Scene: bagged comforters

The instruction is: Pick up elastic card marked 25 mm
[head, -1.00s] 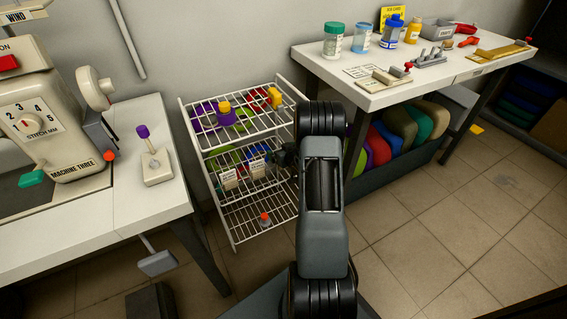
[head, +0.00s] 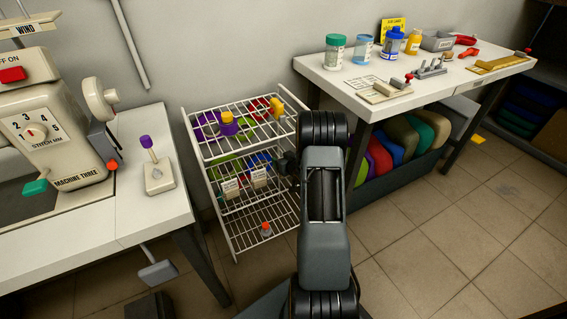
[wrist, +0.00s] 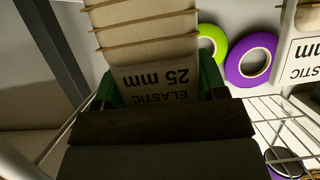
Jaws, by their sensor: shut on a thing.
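The elastic card marked 25 mm (wrist: 155,78) is a pale card with tan bands around it. In the wrist view it is upside down, between the green fingertips of my gripper (wrist: 160,92), which is shut on it. In the head view my gripper (head: 287,166) is a dark shape at the right side of the white wire rack, partly hidden by my arm. Two pale cards (head: 230,188) (head: 259,178) show on the rack's middle shelf; their labels are too small to read there.
The wire rack (head: 232,235) has shelves above and below the cards. Purple (wrist: 251,60) and green (wrist: 207,42) rolls and another elastic card (wrist: 302,62) are close by. A white table (head: 350,82) stands to the right, a sewing table (head: 125,225) to the left.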

